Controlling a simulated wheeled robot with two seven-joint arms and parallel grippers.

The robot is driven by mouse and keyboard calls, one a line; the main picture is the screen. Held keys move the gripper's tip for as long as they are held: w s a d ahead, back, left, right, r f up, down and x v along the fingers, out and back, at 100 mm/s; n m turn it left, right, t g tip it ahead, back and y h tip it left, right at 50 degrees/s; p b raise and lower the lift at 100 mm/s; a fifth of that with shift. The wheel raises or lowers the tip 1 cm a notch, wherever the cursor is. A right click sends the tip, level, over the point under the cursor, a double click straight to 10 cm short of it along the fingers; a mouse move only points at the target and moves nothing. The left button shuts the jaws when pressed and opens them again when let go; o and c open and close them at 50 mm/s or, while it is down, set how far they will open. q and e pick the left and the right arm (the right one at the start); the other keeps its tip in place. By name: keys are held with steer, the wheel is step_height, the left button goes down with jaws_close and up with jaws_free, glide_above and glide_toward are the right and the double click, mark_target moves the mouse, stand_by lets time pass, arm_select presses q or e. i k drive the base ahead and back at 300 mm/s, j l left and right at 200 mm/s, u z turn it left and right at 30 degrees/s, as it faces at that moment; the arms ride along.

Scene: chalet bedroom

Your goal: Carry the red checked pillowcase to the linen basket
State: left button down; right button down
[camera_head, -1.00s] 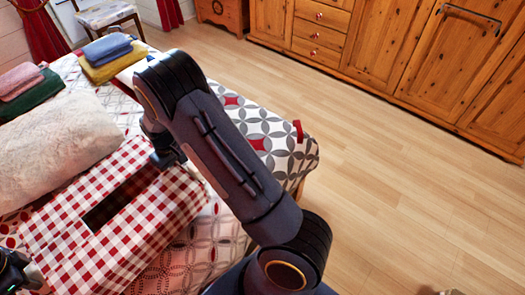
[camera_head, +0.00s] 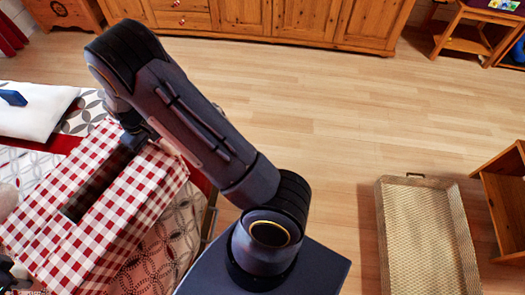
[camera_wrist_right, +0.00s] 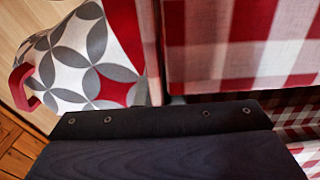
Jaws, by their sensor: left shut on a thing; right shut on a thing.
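The red checked pillowcase (camera_head: 110,215) is held up at the left of the head view, with a dark gap along its middle. It also fills the upper right of the right wrist view (camera_wrist_right: 235,45). My right gripper (camera_head: 137,140) is shut on its far right side, its fingertips largely hidden by my arm and the cloth. My left gripper (camera_head: 14,276) is shut on its near left side, cut by the picture's edge. The linen basket (camera_head: 425,235), a shallow woven rectangular one, stands on the floor at right, well apart from the pillowcase.
The bed's patterned cover (camera_head: 160,255) lies below and beside the pillowcase. A white pillow-like thing (camera_head: 40,112) with a blue item (camera_head: 13,97) is at left. Wooden cabinets (camera_head: 290,18) line the back. A wooden shelf piece (camera_head: 505,195) stands right of the basket. Bare floor (camera_head: 340,140) lies between.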

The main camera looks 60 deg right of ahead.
mark_target(419, 238)
steer(key=z, duration=4.9)
steer(key=i+j+z, duration=0.1)
steer(key=j, duration=0.4)
steer(key=i+j+z, duration=0.1)
steer(key=j, duration=0.45)
steer(key=i+j, duration=0.2)
steer(key=j, duration=0.3)
steer(key=i+j+z, duration=0.15)
steer(key=j, duration=0.4)
steer(key=k, duration=0.05)
